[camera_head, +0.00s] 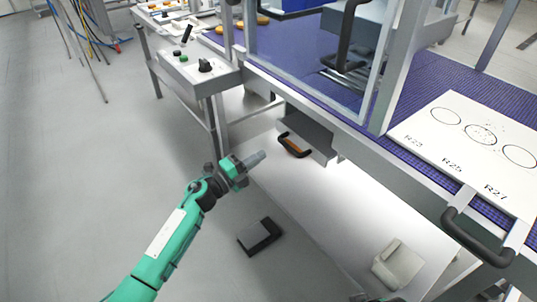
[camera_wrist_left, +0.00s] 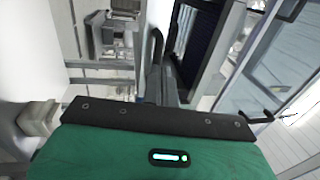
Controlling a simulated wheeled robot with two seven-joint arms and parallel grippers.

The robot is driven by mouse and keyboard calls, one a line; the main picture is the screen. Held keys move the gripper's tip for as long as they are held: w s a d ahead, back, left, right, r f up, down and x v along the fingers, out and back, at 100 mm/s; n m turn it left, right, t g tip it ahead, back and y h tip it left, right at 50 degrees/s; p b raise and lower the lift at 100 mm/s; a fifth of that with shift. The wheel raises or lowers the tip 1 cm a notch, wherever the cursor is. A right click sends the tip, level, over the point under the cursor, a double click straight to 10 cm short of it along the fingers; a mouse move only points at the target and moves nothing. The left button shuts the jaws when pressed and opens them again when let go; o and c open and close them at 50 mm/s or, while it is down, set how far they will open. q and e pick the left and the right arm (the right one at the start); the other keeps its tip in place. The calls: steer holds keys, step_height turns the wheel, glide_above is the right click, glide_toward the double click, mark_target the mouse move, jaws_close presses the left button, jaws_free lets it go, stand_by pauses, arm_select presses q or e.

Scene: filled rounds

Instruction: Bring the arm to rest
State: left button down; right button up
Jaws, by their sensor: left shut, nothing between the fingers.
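My left arm comes in from the lower left in the head view. Its left gripper (camera_head: 256,158) is shut and empty, held in the air in front of the conveyor frame. The gripper's tip points to the upper right, toward the lower shelf and the drawer handle. In the left wrist view the grey fingers (camera_wrist_left: 161,86) are together with nothing between them. My right arm and right gripper are not in view.
A conveyor with a purple belt (camera_head: 488,90) carries a white board (camera_head: 470,140) with three circles marked R23, R25 and R27. A black handle (camera_head: 478,240) sticks out at its front edge. A control box (camera_head: 195,70) stands behind. Grey floor (camera_head: 80,180) at left is clear.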

arm_select(q)
steer(key=v, duration=0.8)
steer(key=shift+a+f, duration=0.2)
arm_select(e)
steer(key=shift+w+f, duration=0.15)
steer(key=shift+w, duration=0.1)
arm_select(q)
steer(key=shift+n+t, duration=0.3)
